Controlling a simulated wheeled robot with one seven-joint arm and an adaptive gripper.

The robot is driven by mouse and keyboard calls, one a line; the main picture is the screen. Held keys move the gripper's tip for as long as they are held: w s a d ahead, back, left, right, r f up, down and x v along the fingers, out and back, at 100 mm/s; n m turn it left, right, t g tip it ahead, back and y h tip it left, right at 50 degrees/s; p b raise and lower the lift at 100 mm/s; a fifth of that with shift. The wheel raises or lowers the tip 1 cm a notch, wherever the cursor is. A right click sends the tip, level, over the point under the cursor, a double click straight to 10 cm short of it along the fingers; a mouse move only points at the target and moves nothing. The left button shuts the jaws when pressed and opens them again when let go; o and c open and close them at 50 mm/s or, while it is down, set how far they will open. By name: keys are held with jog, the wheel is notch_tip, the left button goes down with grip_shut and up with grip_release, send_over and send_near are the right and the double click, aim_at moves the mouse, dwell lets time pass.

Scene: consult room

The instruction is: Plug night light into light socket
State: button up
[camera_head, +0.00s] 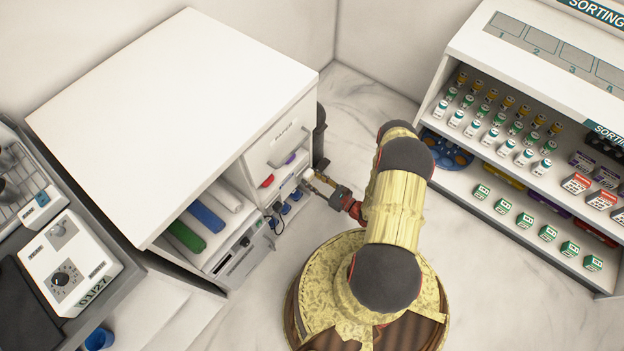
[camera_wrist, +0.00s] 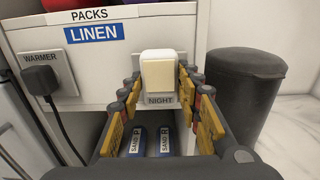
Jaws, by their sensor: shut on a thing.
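The night light (camera_wrist: 158,75) is a small cream-white block in the middle of the wrist view. It is upright, in front of the cabinet face. My gripper (camera_wrist: 158,85) is shut on it, with a finger on each side. A label (camera_wrist: 160,99) reading NIGHT shows just below it. The light hides the socket behind, so I cannot tell whether it touches or is seated in it. In the head view my gripper (camera_head: 320,184) is at the right front of the white cabinet (camera_head: 170,85), and the light is too small to make out clearly.
A black plug (camera_wrist: 40,80) with a hanging cord sits in the WARMER outlet to the left. A dark bin (camera_wrist: 246,95) stands close on the right. Blue items (camera_wrist: 136,142) lie below.

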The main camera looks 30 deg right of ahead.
jog(key=shift+w+a, duration=0.2)
jog(key=shift+w, duration=0.35)
jog(key=o, duration=1.1)
jog(key=shift+o, duration=0.2)
jog(key=shift+s, duration=0.1)
jog(key=v, duration=1.2)
